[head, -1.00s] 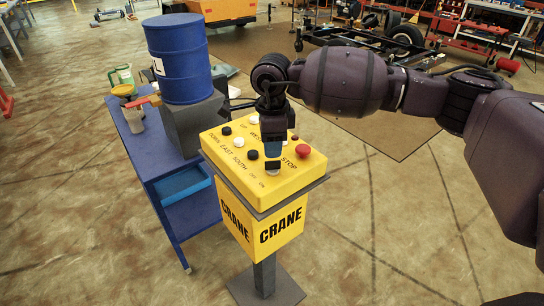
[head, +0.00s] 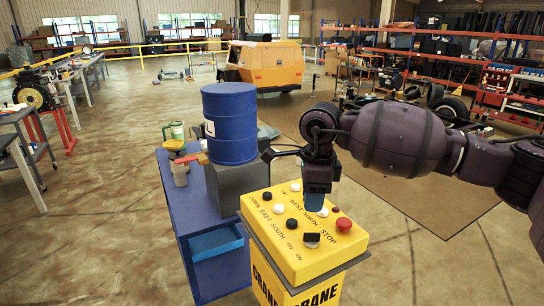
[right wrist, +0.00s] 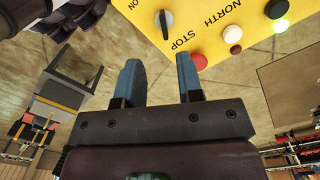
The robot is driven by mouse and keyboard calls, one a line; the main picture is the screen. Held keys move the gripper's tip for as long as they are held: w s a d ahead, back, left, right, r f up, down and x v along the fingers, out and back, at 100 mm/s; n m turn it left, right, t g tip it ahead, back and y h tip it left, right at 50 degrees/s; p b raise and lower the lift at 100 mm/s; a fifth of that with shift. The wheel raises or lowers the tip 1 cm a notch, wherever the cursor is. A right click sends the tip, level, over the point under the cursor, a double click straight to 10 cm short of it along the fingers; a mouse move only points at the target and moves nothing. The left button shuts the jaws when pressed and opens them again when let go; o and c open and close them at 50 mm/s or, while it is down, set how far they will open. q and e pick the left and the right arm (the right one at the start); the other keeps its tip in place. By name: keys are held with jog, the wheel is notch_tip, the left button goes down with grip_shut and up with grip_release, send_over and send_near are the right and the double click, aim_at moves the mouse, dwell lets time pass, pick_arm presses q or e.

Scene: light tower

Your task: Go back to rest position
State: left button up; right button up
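The yellow crane control box (head: 290,262) stands on a post, with several black and white buttons, a red stop button (head: 344,225) and a black on/off knob (head: 312,239) on its sloped top. My right gripper (head: 314,203) hangs above the box, fingers pointing down, over the far side of the knob. In the right wrist view the gripper (right wrist: 160,85) has its two blue fingers apart with nothing between them. The knob (right wrist: 166,22) and the red button (right wrist: 199,61) lie beyond the fingertips. My left gripper is not in view.
A blue table (head: 183,222) stands left of the box, carrying a blue barrel (head: 230,125) on a grey block (head: 229,185). A yellow vehicle (head: 265,64) is at the back. A wheeled chassis and shelves stand at back right.

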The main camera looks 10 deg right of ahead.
jog(key=s+a+f+g+y, duration=0.1)
jog(key=s+a+f+y, duration=0.1)
jog(key=s+a+y, duration=0.3)
jog(key=s+a+f+g+y, duration=0.1)
jog(key=s+a+f+y, duration=0.15)
jog(key=a, duration=0.45)
jog(key=s+a+r+m+t+y, duration=0.35)
jog(key=a+r+m+y, duration=0.25)
jog(key=m+y, duration=0.45)
jog(key=w+d+m+t+h, duration=0.25)
jog(key=d+m+t, duration=0.45)
jog(key=m+t, duration=0.8)
jog(key=d+f+m+t+h, duration=0.1)
jog(key=d+f+m+h, duration=0.8)
jog(key=d+m+h, duration=0.55)
jog(key=s+d+f+m+g+h, duration=0.3)
jog(key=s+d+f+m+g, duration=0.3)
jog(key=s+f, duration=0.3)
jog(key=s+d+f+m+g, duration=0.1)
jog(key=s+f+m+g, duration=0.25)
jog(key=s, duration=0.45)
jog(key=s+d+f+m+g, duration=0.1)
jog(key=s+f+m+g, duration=0.1)
jog(key=s+f+g, duration=0.45)
jog(key=w+f+t+y, duration=0.1)
jog(key=w+f+t, duration=0.4)
jog(key=f+t, duration=0.3)
jog(key=shift+w+n+t, duration=0.2)
jog(key=shift+n+t, duration=0.15)
jog(key=shift+t, duration=0.7)
